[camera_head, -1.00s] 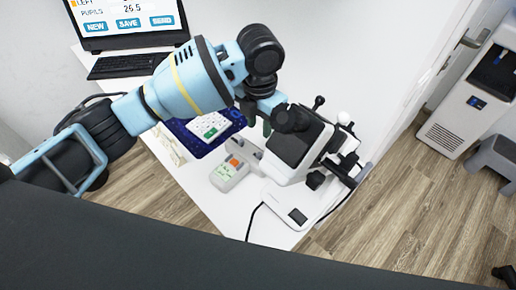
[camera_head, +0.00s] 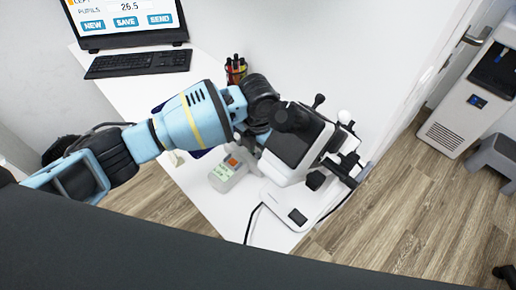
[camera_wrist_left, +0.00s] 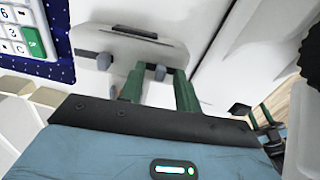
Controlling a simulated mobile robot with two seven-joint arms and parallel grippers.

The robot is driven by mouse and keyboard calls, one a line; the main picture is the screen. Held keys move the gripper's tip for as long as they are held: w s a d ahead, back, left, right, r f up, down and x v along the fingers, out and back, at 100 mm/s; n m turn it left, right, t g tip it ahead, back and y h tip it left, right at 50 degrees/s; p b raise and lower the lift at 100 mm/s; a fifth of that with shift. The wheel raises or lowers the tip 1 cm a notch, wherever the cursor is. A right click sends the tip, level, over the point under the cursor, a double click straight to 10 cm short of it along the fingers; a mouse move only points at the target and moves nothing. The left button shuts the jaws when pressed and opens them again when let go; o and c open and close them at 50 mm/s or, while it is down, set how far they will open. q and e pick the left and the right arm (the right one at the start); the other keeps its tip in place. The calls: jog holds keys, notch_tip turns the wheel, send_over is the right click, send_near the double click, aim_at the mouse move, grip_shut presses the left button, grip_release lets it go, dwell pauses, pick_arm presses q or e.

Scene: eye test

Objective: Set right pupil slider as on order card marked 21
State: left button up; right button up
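My left gripper (camera_wrist_left: 160,72) shows two green fingers, apart, in the wrist view. A small grey knob (camera_wrist_left: 158,73) shows between the fingertips; I cannot tell whether they touch it. Another grey knob (camera_wrist_left: 103,62) is left of the fingers and a third (camera_wrist_left: 238,109) is to the right. I cannot tell for sure which is the right pupil slider. In the head view my left arm reaches to the white eye-test device (camera_head: 285,205), and its fingers are hidden there. No card marked 21 can be read.
A grey box (camera_head: 218,183) with a green label and orange patch stands beside the device. A keypad (camera_wrist_left: 18,35) lies on a dotted blue mat (camera_wrist_left: 62,72). A keyboard (camera_head: 138,63), monitor (camera_head: 125,40) and pen cup (camera_head: 236,72) are farther back on the white table.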

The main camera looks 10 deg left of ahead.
pick_arm(q)
jog(key=shift+c, duration=0.2)
grip_shut()
pick_arm(e)
jog(key=shift+s+f, duration=0.15)
jog(key=shift+s, duration=0.15)
jog(key=shift+s, duration=0.1)
pick_arm(q)
jog(key=shift+s+d+r+p, duration=0.1)
jog(key=shift+d+p, duration=0.1)
jog(key=shift+p, duration=0.1)
pick_arm(e)
jog(key=shift+r, duration=0.2)
pick_arm(q)
jog(key=shift+o, duration=0.2)
grip_release()
pick_arm(e)
jog(key=shift+w+r, duration=0.1)
jog(key=shift+w, duration=0.25)
jog(key=shift+w, duration=0.1)
